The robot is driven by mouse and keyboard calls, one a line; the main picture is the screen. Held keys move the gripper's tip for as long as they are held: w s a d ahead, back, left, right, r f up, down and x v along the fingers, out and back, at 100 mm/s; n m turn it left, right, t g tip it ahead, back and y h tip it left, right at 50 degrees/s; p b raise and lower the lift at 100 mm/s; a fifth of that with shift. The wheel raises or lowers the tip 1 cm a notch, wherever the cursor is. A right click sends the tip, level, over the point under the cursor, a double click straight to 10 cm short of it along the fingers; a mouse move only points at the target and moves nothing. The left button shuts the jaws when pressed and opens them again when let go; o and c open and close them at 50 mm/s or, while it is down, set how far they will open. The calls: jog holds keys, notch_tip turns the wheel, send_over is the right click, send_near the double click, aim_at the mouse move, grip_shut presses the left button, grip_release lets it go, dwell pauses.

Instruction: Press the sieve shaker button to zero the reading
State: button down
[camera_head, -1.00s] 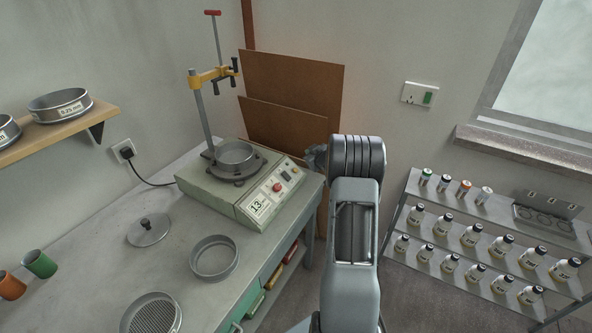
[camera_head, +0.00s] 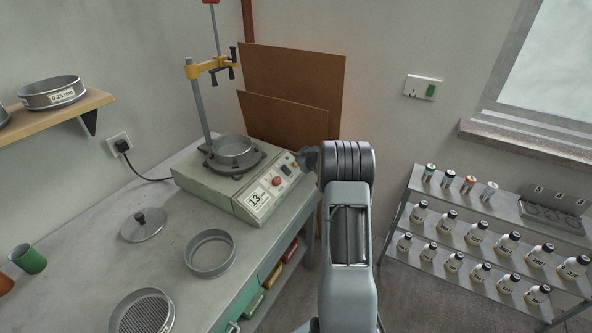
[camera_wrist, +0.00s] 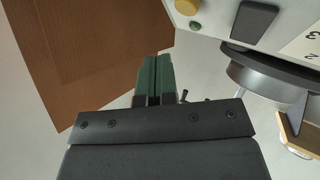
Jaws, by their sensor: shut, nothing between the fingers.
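The sieve shaker (camera_head: 200,192) is a pale grey-green box on the bench, with a round metal sieve on top. Its sloping front panel has a white display reading 13 (camera_head: 257,199), a red button (camera_head: 277,181) and smaller controls. In the wrist view, part of the panel at the top right shows a yellow button (camera_wrist: 187,6), a small green one and a dark rectangle (camera_wrist: 254,22). My gripper (camera_wrist: 154,70) is shut and empty, its green-grey fingers apart from the panel. In the head view, my gripper (camera_head: 303,160) is at the panel's right end, partly hidden by my arm.
A lid (camera_head: 143,225), an empty sieve ring (camera_head: 210,253) and a mesh sieve (camera_head: 142,311) lie on the bench (camera_head: 80,262). Brown boards (camera_head: 290,95) lean behind the shaker. A bottle rack (camera_head: 480,235) stands to the right. A clamp post rises above the shaker.

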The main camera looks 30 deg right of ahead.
jog(key=shift+w+a+f+b, duration=0.15)
jog(key=shift+w+f+b, duration=0.15)
jog(key=shift+f, duration=0.25)
jog(key=shift+w+a+f+b, duration=0.15)
jog(key=shift+w+f+b, duration=0.15)
jog(key=shift+f, duration=0.2)
jog(key=shift+f, duration=0.15)
dwell(1.4)
jog(key=shift+w+a+f+b, duration=0.1)
jog(key=shift+w+f+b, duration=0.1)
jog(key=shift+b, duration=0.1)
jog(key=shift+w+a+f+b, duration=0.15)
jog(key=shift+f+b, duration=0.15)
jog(key=shift+f, duration=0.05)
dwell(0.7)
jog(key=shift+r, duration=0.15)
jog(key=shift+s+d+r+p, duration=0.25)
jog(key=shift+s+r+p, duration=0.15)
jog(key=shift+r+p, duration=0.25)
dwell(0.3)
jog(key=r+p, duration=0.1)
jog(key=s+r+p, duration=0.1)
jog(key=s+d+r+p, duration=0.1)
jog(key=r+p, duration=0.1)
jog(key=shift+s+d, duration=0.1)
jog(key=shift+s, duration=0.05)
